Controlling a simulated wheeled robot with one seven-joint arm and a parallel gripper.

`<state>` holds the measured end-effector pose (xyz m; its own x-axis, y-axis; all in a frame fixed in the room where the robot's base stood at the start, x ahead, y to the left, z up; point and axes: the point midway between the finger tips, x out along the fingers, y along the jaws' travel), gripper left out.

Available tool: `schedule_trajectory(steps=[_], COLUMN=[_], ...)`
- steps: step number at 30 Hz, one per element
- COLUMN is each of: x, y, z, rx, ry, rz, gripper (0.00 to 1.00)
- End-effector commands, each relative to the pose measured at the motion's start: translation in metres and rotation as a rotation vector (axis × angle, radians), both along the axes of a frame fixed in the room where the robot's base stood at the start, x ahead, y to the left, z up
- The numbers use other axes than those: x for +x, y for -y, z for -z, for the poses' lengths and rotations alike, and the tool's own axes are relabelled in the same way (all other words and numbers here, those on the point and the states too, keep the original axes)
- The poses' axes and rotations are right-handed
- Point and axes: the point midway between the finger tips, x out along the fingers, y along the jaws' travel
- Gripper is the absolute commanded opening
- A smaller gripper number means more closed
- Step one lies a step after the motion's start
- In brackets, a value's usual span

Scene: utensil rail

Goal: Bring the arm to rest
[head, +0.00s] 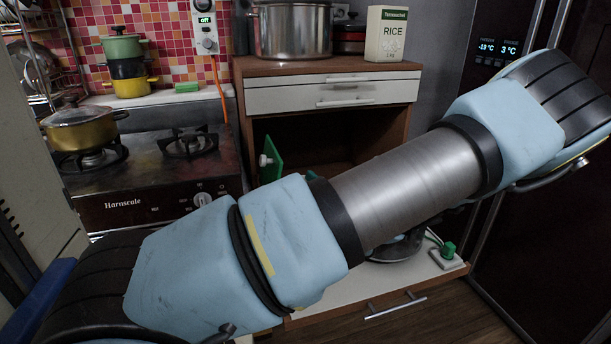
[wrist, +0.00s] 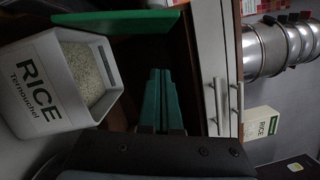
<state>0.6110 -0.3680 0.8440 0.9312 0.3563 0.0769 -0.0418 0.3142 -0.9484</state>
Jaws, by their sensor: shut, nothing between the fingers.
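My gripper (wrist: 160,75) shows in the wrist view with its two teal fingers together and nothing between them. It points toward the wooden cabinet, whose open dark compartment (head: 315,135) shows in the head view. My arm (head: 400,190) stretches across the head view from lower left to upper right, and my gripper is hidden there. A white open-topped rice container (wrist: 45,95) stands to the left of my fingers in the wrist view, apart from them, with grain visible inside.
A green panel (head: 270,160) with a pale knob is by the compartment. A steel pot (head: 290,32) and a rice box (head: 388,38) stand on the cabinet top. A stove with a yellow pot (head: 80,130) is at left. A dark fridge (head: 545,240) is at right.

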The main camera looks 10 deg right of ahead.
Motion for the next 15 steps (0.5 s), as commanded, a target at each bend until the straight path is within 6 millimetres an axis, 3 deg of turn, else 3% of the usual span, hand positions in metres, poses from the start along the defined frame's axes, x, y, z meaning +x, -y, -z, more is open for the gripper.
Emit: schedule_trajectory(steps=[7,11,15], x=[-0.019,-0.007,0.01], y=[0.006,-0.008,-0.032], z=[0.002,0.011,0.03], rx=[-0.014,-0.136,-0.432], ry=[-0.009,-0.094,-0.27], rz=[-0.002,-0.014,-0.054], gripper=[0.0,0.0,0.0])
